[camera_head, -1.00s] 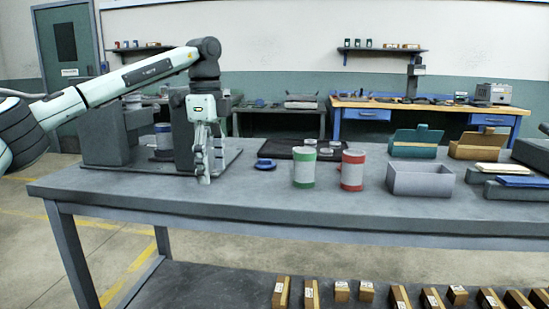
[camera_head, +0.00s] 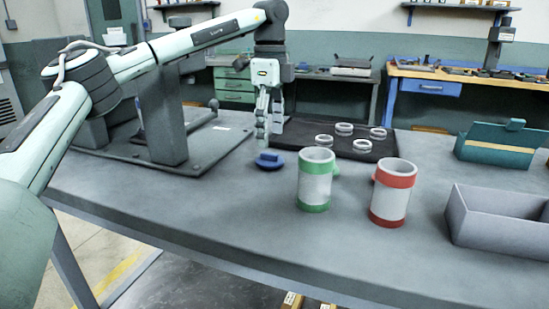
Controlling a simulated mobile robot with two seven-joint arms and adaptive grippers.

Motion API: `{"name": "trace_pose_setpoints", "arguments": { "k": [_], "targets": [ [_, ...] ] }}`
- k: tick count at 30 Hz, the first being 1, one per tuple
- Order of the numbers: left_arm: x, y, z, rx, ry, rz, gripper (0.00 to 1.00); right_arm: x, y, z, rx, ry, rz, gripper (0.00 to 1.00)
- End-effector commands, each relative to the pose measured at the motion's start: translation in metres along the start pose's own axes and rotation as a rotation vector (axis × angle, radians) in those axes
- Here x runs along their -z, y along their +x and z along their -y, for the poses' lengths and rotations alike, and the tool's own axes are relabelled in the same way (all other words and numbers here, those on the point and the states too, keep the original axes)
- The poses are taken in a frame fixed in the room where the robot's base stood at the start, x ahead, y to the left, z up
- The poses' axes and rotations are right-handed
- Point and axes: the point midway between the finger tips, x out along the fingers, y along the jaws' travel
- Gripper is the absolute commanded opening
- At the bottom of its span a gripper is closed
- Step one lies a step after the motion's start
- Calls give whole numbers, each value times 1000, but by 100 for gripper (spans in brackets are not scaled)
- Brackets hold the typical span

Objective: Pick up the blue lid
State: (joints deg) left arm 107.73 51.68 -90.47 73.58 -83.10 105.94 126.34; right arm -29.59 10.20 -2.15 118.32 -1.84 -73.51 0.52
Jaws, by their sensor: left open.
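The blue lid (camera_head: 269,161) is a small round disc with a raised top, lying flat on the grey table (camera_head: 220,206). My left gripper (camera_head: 267,136) points down just above and behind the lid, with its fingertips close to it. The fingers look apart and hold nothing. I cannot tell whether a fingertip touches the lid. My right gripper is out of view.
A green-banded mug (camera_head: 316,181) and a red-banded mug (camera_head: 392,193) stand right of the lid. A dark mat (camera_head: 350,146) with several clear rings lies behind. A grey open bin (camera_head: 497,221) is at right, a teal box (camera_head: 500,145) behind it. A grey machine (camera_head: 163,115) stands left.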

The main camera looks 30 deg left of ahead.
Motion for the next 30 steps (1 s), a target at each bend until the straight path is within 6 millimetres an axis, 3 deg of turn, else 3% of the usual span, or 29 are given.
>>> {"name": "trace_pose_setpoints", "arguments": {
  "k": [12,20,26,30],
  "targets": [
    [-4,54,2,-1,-1,1,67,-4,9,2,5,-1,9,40],
    [-4,57,3,0,-1,0,67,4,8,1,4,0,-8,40],
    [-4,57,3,0,-1,0,45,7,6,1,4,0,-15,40],
    [-4,57,3,0,-1,0,43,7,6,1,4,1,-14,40]
  ]
}}
